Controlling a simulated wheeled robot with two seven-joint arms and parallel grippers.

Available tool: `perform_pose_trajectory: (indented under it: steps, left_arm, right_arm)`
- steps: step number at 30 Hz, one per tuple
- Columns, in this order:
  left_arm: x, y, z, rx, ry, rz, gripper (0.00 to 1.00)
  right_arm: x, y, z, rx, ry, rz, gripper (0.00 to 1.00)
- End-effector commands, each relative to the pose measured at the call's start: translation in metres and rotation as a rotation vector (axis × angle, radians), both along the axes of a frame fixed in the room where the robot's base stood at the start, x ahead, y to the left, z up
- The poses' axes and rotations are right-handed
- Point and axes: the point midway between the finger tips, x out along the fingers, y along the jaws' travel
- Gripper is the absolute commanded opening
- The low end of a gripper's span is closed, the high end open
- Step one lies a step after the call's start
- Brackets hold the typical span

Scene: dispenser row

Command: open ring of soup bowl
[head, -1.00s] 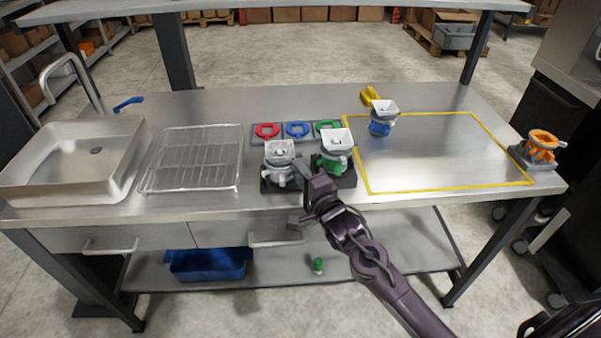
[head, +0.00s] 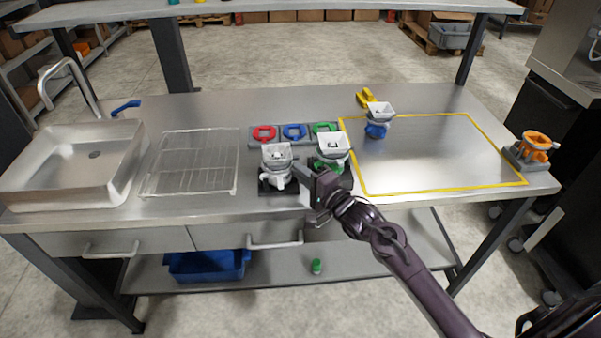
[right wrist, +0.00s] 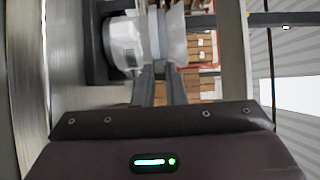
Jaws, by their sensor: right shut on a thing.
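The task's soup bowl is not marked by name. A white and grey dispenser (head: 277,156) with a square funnel top stands upright in a dark base near the table's front edge. In the right wrist view its white body (right wrist: 125,43) lies sideways, with a grey ring band (right wrist: 158,38) below the pale funnel. My right gripper (head: 301,172) reaches its right side, shut on what seems to be the ring's tab; the fingers (right wrist: 161,92) hide the contact. A green dispenser (head: 332,150) stands just right, partly behind my gripper. My left gripper is not in view.
Red, blue and green rings (head: 294,132) lie in a holder behind. A blue dispenser (head: 377,120) stands at the yellow-outlined area (head: 440,184), which is mostly clear. An orange dispenser (head: 535,147) is at the right edge. A wire rack (head: 190,163) and sink (head: 72,165) are left.

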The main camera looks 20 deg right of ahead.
Motion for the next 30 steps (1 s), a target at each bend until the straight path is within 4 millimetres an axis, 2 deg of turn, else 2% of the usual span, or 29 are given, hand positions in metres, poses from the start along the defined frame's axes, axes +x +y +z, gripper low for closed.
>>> perform_pose_trajectory:
  steps: [3,4,6,17,30]
  left_arm:
    - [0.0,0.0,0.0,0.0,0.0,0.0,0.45]
    - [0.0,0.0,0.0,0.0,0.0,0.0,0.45]
    - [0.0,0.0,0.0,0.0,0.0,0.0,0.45]
    - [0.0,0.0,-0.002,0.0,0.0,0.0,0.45]
    - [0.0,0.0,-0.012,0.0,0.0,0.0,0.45]
  right_arm:
    - [-0.001,0.001,-0.001,-0.001,0.003,0.003,0.0]
    - [-0.001,0.001,-0.001,-0.001,0.003,0.003,0.13]
    - [-0.001,0.001,-0.001,-0.001,0.003,0.003,0.21]
    - [-0.006,-0.001,-0.001,0.0,0.001,0.001,0.21]
    - [-0.067,-0.022,-0.002,-0.001,0.002,0.001,0.21]
